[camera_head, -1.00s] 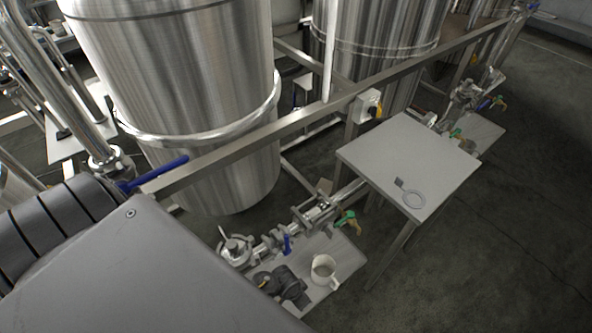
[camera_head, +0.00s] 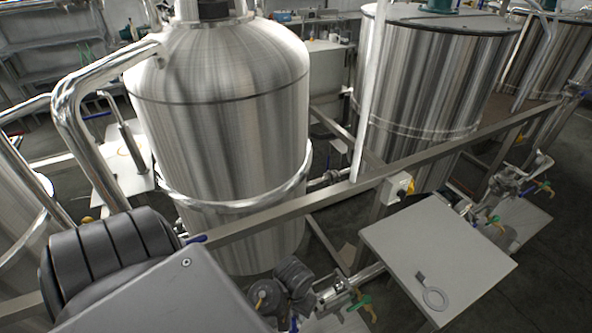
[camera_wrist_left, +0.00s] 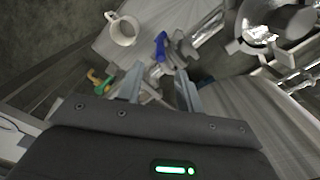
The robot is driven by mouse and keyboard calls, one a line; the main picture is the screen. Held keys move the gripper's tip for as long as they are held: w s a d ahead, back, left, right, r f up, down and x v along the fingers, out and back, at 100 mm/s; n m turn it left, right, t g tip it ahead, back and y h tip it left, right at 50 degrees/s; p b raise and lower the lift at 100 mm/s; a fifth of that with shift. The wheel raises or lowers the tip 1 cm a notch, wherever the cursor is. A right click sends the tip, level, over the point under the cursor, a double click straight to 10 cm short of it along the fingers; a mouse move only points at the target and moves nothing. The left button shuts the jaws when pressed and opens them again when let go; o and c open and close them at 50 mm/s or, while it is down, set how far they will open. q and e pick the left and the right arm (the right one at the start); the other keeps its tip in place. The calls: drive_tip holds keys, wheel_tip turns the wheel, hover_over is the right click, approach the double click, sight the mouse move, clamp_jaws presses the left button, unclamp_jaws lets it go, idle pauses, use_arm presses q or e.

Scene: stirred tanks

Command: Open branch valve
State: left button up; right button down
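A blue valve handle (camera_wrist_left: 160,46) shows in the left wrist view, just beyond my left gripper's fingertips and apart from them. A green valve handle (camera_head: 360,304) sits on the pipework (camera_head: 334,293) right of the gripper. My right gripper is not in view.
A grey table (camera_head: 455,248) with a ring-shaped thing (camera_head: 434,298) stands to the right. A metal rail (camera_head: 290,212) runs before the large steel tank (camera_head: 225,120). Another blue handle (camera_head: 197,239) is at the rail's left end.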

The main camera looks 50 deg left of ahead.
sight(294, 324)
use_arm(q)
wheel_tip(294, 324, down, 11)
drive_tip(key=shift+r+p, duration=0.15)
drive_tip(key=shift+p, duration=0.3)
drive_tip(key=shift+c, duration=0.2)
clamp_jaws()
